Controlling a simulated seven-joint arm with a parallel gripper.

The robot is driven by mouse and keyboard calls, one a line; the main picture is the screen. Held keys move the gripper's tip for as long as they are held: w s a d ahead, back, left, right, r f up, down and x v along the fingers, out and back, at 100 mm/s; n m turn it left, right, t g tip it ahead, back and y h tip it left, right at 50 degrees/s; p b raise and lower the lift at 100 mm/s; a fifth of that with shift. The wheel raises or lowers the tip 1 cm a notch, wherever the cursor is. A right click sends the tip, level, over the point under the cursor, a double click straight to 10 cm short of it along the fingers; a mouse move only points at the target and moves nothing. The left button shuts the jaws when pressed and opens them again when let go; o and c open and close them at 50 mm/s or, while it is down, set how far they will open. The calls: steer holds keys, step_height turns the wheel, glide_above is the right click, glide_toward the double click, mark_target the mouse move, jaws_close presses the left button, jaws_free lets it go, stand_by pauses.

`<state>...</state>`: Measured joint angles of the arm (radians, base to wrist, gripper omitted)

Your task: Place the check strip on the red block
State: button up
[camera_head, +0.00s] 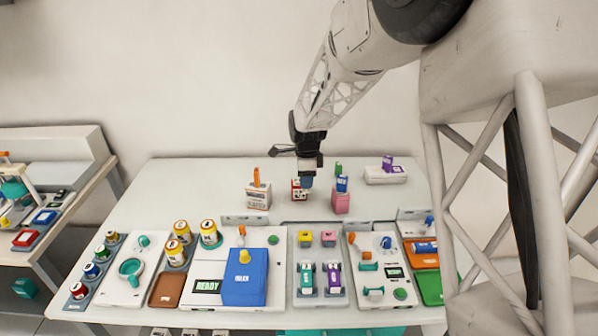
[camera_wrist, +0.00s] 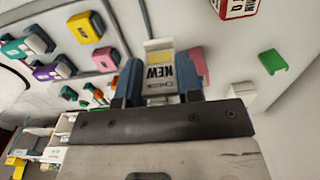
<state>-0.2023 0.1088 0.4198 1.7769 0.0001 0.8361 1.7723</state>
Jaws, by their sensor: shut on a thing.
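My gripper (camera_head: 307,181) is over the back of the table with its blue fingertips low, right beside the red block (camera_head: 299,189) in the head view. In the wrist view my gripper (camera_wrist: 161,88) is shut on a pale piece (camera_wrist: 160,68) with a yellow band and the printed word NEW, which I take for the check strip. The red block, with white labelled faces, shows cut off at the top of the wrist view (camera_wrist: 238,7). The strip cannot be made out in the head view. Whether strip and block touch is not clear.
A pink block (camera_head: 341,203) with a blue piece on it stands right of my gripper. A white box (camera_head: 258,197) with an orange piece stands left. A green piece (camera_wrist: 273,62) lies behind. Device panels, yellow jars (camera_head: 210,233) and a blue box (camera_head: 245,280) fill the front.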

steer(key=w, duration=0.3)
steer(key=w+a, duration=0.1)
steer(key=w, duration=0.3)
steer(key=w+a+f, duration=0.1)
steer(key=w, duration=0.2)
steer(key=shift+w, duration=0.25)
steer(key=shift+f, duration=0.1)
steer(key=shift+f, duration=1.7)
steer(key=shift+f, duration=0.1)
steer(key=o, duration=0.9)
step_height(320, 180, up, 12)
